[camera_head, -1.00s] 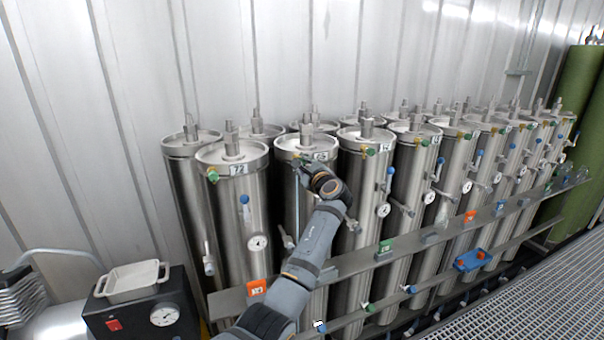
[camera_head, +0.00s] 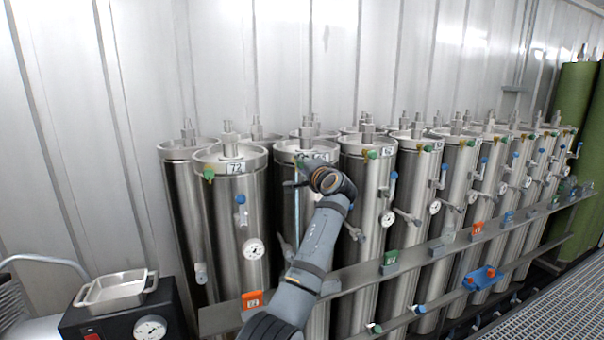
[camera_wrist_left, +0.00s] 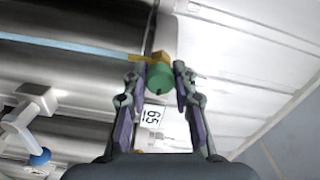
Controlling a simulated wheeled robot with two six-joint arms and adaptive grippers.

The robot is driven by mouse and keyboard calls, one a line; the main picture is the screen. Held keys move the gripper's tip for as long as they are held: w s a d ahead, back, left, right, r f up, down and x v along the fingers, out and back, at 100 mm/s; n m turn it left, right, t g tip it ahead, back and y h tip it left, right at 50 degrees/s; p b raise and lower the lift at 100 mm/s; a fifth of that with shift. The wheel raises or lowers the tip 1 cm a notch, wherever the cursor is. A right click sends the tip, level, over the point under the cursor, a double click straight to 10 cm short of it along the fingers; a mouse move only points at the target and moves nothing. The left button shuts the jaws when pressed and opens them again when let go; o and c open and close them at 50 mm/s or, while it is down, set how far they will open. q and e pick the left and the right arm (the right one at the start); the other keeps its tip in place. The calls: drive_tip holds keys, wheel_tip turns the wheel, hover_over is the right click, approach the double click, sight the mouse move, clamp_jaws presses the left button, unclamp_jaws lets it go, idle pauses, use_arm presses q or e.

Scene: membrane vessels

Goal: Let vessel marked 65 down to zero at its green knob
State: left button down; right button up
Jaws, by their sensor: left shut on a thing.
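The vessel marked 65 (camera_head: 288,205) is a tall steel cylinder, second from the left in the front row. My arm covers part of its front and its tag in the head view. In the left wrist view its tag (camera_wrist_left: 152,116) reads 65, turned on its side. Its green knob (camera_wrist_left: 159,79) sits on a brass fitting (camera_wrist_left: 150,57) between my fingertips. My left gripper (camera_head: 304,162) reaches the vessel's top rim and is shut on the green knob; it also shows in the left wrist view (camera_wrist_left: 160,74). My right gripper is not in view.
Vessel 72 (camera_head: 225,215) stands close on the left, with its own green knob (camera_head: 209,174). More vessels stand close on the right. A rail (camera_head: 350,278) with coloured tags runs in front. A black box with a gauge (camera_head: 150,328) stands at lower left.

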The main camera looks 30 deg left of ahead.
use_arm(q)
drive_tip(key=shift+f+n+b, duration=0.2)
drive_tip(key=shift+n+b, duration=0.6)
drive_tip(key=shift+n, duration=0.7)
drive_tip(key=c, duration=1.1)
unclamp_jaws()
drive_tip(key=shift+r, duration=0.15)
drive_tip(key=shift+o, duration=0.2)
drive_tip(key=v, duration=1.2)
